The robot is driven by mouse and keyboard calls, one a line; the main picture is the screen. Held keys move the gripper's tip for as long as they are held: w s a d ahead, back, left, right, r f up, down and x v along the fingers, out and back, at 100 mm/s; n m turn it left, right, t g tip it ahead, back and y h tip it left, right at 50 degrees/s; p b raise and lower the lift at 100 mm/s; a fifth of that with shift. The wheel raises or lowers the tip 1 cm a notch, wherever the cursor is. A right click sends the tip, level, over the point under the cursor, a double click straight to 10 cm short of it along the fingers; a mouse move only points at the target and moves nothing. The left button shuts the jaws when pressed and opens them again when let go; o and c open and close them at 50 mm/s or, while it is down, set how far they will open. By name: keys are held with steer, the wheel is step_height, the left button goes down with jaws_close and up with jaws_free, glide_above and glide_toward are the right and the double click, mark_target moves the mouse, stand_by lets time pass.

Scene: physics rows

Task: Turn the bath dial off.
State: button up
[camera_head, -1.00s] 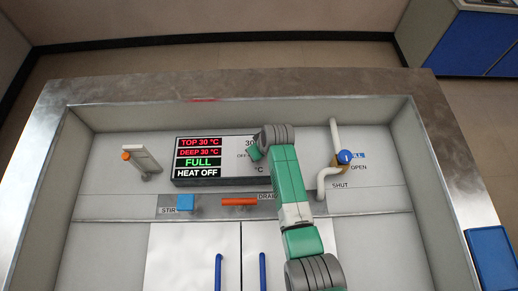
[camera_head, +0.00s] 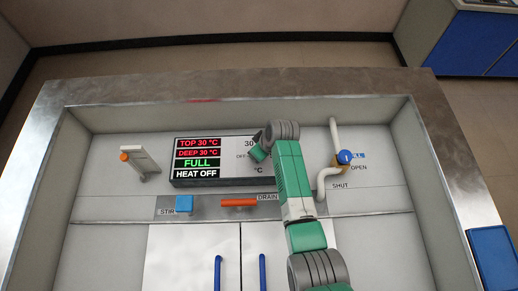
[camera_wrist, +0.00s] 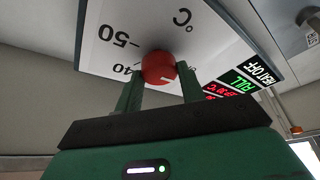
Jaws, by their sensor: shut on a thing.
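The red bath dial (camera_wrist: 158,66) sits on the white scale face of the panel in the wrist view, with a pale mark on it. My gripper (camera_wrist: 159,75) is shut on the dial, one green finger on each side. In the head view the panel (camera_head: 222,182) shows its display on the left, reading TOP 30 °C, DEEP 30 °C, FULL and HEAT OFF. My arm hides the dial and the fingertips there. Part of an OFF label shows beside the arm on the scale.
A blue STIR switch (camera_head: 184,203) and an orange DRAIN handle (camera_head: 239,202) lie below the panel. A pipe with a blue-knobbed valve (camera_head: 344,157) stands to the right. A white lever with an orange tip (camera_head: 140,160) is on the left.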

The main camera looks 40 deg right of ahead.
steer(key=o, duration=1)
steer(key=p+v, duration=0.1)
steer(key=v, duration=0.6)
steer(key=shift+s+r+p, duration=0.15)
steer(key=shift+r+p, duration=0.2)
